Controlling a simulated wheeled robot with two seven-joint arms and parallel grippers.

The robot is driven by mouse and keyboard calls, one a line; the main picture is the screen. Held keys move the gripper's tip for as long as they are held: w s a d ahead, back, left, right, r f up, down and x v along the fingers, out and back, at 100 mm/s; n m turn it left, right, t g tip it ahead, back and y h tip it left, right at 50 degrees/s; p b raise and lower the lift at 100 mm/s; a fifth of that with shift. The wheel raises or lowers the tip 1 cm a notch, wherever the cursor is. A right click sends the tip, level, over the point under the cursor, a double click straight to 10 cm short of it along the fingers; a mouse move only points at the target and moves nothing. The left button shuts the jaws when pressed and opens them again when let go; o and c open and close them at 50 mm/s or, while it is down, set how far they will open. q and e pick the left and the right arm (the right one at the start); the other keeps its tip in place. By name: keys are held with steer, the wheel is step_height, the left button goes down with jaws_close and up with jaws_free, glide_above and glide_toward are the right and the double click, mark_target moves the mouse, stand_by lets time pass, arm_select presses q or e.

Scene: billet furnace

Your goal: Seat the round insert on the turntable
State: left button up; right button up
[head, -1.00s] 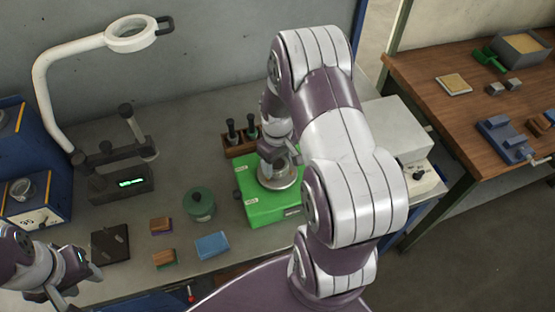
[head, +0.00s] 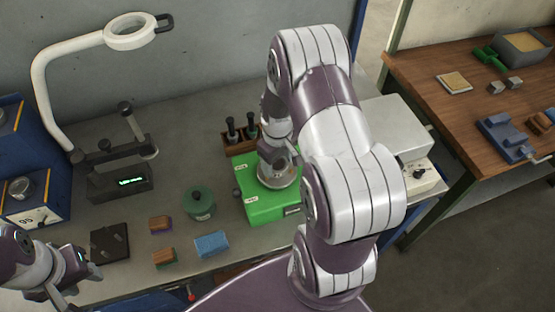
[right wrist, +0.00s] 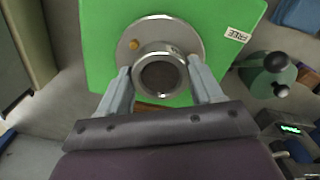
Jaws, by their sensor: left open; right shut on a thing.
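The turntable is a green box (head: 265,207) with a round metal plate (head: 283,184) on top, at the middle of the grey bench. In the right wrist view the green top (right wrist: 105,60) and the round plate (right wrist: 132,32) lie just beyond my right gripper. My right gripper (right wrist: 160,80) is shut on the round insert (right wrist: 160,68), a metal ring with a dark middle. The insert sits over the plate, and I cannot tell whether it touches. My left gripper (head: 82,268) is open and empty at the bench's front left.
A green lidded pot (head: 198,203), a blue block (head: 212,244), small brown blocks (head: 164,257) and a dark pegged plate (head: 110,243) stand left of the turntable. A tool rack (head: 238,140) is behind it. A grey-white box (head: 398,130) stands to the right.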

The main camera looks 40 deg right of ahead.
mark_target(277, 165)
steer(key=o, duration=1.3)
step_height(277, 165, up, 11)
steer(key=p, duration=0.9)
steer(key=shift+p, duration=0.35)
